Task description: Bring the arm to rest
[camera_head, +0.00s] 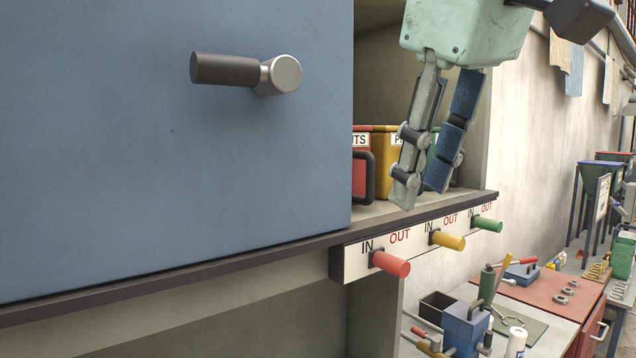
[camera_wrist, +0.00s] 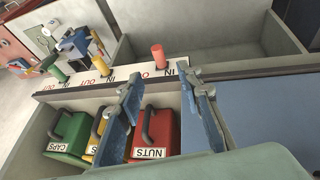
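My gripper (camera_head: 420,198) hangs fingers-down at the upper right of the head view, in front of an open cubby beside the blue panel. In the wrist view its two fingers (camera_wrist: 160,78) are spread apart with nothing between them. The arm beyond the gripper body is mostly out of frame. In the wrist view, a red NUTS bin (camera_wrist: 152,130), a yellow bin (camera_wrist: 97,127) and a green CAPS bin (camera_wrist: 73,135) stand in the cubby. My left finger partly covers the bins there.
A blue panel (camera_head: 150,170) with a protruding handle (camera_head: 230,70) fills the left. Below the ledge, red (camera_head: 390,264), yellow (camera_head: 446,240) and green (camera_head: 489,224) knobs stick out from an IN/OUT strip. A cluttered workbench (camera_head: 550,295) stands at lower right.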

